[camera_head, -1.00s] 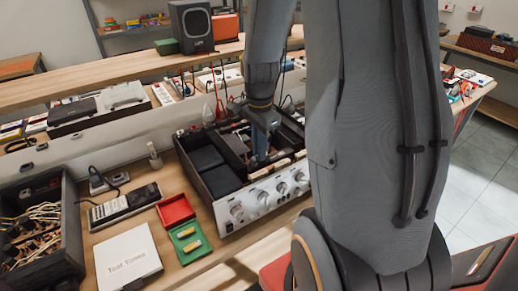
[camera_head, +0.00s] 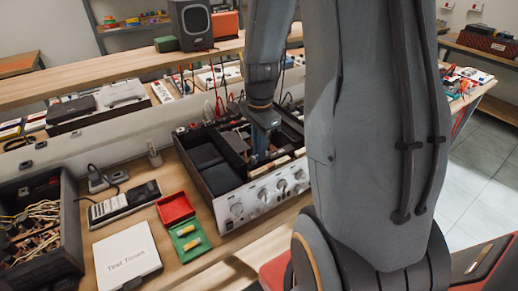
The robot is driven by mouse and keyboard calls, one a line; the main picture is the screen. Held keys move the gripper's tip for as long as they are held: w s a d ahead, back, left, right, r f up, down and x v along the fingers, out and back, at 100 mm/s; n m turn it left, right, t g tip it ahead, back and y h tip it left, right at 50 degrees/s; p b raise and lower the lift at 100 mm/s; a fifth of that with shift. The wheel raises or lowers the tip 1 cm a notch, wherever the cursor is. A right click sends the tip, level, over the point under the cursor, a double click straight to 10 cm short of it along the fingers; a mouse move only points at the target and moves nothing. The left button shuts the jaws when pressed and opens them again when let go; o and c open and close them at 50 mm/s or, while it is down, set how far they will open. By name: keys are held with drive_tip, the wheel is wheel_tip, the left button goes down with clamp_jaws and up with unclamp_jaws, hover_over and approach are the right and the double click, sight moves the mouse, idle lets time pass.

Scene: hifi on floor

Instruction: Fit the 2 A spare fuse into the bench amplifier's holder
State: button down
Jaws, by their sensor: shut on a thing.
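The bench amplifier (camera_head: 258,200) stands open on the bench, with a silver front panel with knobs and black inner boxes. My gripper (camera_head: 258,157) points down inside its open chassis, towards the right of the black boxes. The fingertips are small and partly hidden by the chassis, and what they hold cannot be made out. The fuse holder cannot be told apart among the inner parts. Two small yellowish fuses (camera_head: 189,237) lie in a green tray (camera_head: 182,229) left of the amplifier.
A red tray (camera_head: 175,207) adjoins the green one. A white "Test Tones" box (camera_head: 126,257), a handheld meter (camera_head: 124,204) and an open black case with wiring (camera_head: 38,228) stand to the left. My own arm hides the amplifier's right side. Cables rise behind the amplifier.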

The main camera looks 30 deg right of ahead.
drive_tip(key=c, duration=1.7)
unclamp_jaws()
drive_tip(key=shift+r+b, duration=0.8)
drive_tip(key=shift+r, duration=3.1)
drive_tip(key=s+a+f+n, duration=0.1)
drive_tip(key=s+a+n, duration=0.1)
drive_tip(key=a+n, duration=0.2)
drive_tip(key=s+a+f+n+t, duration=0.1)
drive_tip(key=s+a+f+n, duration=0.1)
drive_tip(key=n, duration=0.5)
drive_tip(key=s+a+f+n, duration=0.2)
drive_tip(key=s+a+n, duration=0.1)
drive_tip(key=a+n, duration=0.3)
drive_tip(key=shift+s+a+n+b, duration=0.3)
drive_tip(key=shift+a+b, duration=0.05)
drive_tip(key=shift+a, duration=0.15)
